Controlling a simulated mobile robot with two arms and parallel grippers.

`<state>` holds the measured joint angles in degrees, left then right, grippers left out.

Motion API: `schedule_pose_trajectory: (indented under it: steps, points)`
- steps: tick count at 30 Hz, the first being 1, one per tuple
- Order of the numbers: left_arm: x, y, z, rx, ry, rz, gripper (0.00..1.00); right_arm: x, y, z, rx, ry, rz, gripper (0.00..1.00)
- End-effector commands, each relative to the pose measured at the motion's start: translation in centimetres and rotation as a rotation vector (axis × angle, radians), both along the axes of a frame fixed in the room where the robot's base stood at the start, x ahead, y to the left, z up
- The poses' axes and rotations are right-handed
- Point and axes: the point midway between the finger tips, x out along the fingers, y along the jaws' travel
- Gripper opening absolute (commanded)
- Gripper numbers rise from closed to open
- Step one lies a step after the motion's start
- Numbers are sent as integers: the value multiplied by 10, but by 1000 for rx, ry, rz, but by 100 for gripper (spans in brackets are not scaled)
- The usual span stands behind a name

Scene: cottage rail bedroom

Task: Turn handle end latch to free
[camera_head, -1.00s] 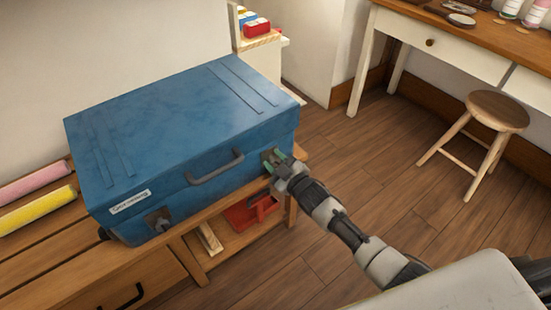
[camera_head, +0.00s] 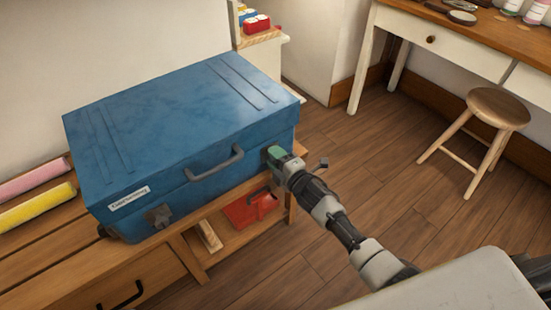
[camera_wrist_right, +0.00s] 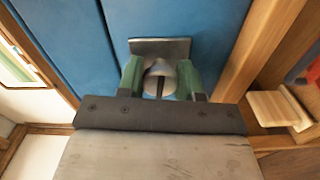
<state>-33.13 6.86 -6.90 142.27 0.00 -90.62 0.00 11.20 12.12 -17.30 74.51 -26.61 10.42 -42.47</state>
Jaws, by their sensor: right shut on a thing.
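A blue case (camera_head: 180,125) with a dark handle (camera_head: 215,166) lies shut on a wooden bench. My right gripper (camera_head: 277,155) is at the right end of its front face, to the right of the handle. It covers the latch there in the head view. In the right wrist view, the green-padded fingers of my right gripper (camera_wrist_right: 160,80) are shut on the rounded grey knob of the latch (camera_wrist_right: 160,68), one on each side. A metal plate (camera_wrist_right: 160,45) shows just beyond the knob. A second latch (camera_head: 158,216) sits at the left end of the front. My left gripper is out of view.
The wooden bench (camera_head: 85,262) has a red bin (camera_head: 250,208) on its lower shelf. Pink (camera_head: 33,180) and yellow (camera_head: 37,206) rolls lie left of the case. A stool (camera_head: 498,108) and a desk (camera_head: 400,30) stand at the right. The floor between is clear.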

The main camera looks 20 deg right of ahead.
Motion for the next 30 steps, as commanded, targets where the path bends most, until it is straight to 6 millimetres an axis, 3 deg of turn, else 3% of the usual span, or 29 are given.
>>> schedule_pose_trajectory:
  steps: [9,25,26,30]
  points:
    - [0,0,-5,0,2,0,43,0,0,-1,-105,-37,0,12]
    - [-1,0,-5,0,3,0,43,-1,0,-1,-124,-43,0,12]
    - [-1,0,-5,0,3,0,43,-1,0,-1,-123,-43,0,40]
    - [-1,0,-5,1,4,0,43,0,0,-1,-123,-43,0,62]
